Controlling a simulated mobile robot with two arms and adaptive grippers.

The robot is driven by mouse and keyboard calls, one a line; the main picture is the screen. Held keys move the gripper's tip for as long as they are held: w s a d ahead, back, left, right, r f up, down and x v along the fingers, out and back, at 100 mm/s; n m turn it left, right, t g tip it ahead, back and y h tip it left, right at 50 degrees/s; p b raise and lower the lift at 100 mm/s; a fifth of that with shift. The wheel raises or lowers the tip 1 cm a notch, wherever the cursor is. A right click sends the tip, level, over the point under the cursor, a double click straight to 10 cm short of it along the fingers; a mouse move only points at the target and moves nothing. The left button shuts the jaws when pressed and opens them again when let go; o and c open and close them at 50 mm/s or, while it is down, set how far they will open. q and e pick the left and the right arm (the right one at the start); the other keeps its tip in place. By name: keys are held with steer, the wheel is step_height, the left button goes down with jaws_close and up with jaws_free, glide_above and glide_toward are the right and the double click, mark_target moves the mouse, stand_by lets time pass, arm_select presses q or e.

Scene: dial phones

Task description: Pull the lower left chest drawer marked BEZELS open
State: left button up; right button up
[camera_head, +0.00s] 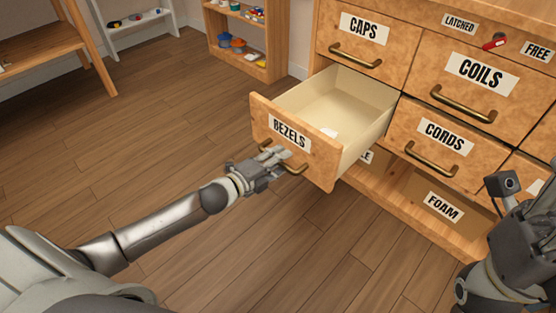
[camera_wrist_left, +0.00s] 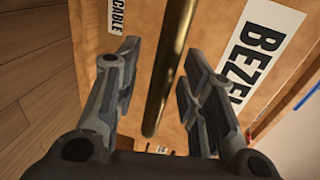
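The BEZELS drawer (camera_head: 262,118) of the wooden chest stands pulled well out, its cream inside showing a small white item (camera_head: 329,132) on the floor of it. Its brass handle (camera_head: 293,168) is partly hidden by my left gripper (camera_head: 262,170). In the left wrist view the handle bar (camera_wrist_left: 172,70) runs between the two fingers of my left gripper (camera_wrist_left: 160,62). The fingers are apart, with gaps on both sides of the bar. My right gripper (camera_head: 522,240) is at the right edge, in front of the chest; its fingers cannot be made out clearly.
The CAPS (camera_head: 376,58), COILS (camera_head: 455,100) and CORDS (camera_head: 400,135) drawers are closed. A FOAM label (camera_head: 443,206) shows below, and a red latch (camera_head: 494,42) at the top. Shelves stand at the back. The wooden floor (camera_head: 150,150) in front is clear.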

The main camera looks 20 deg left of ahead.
arm_select(q)
steer(key=v, duration=1.2)
stand_by(0.6)
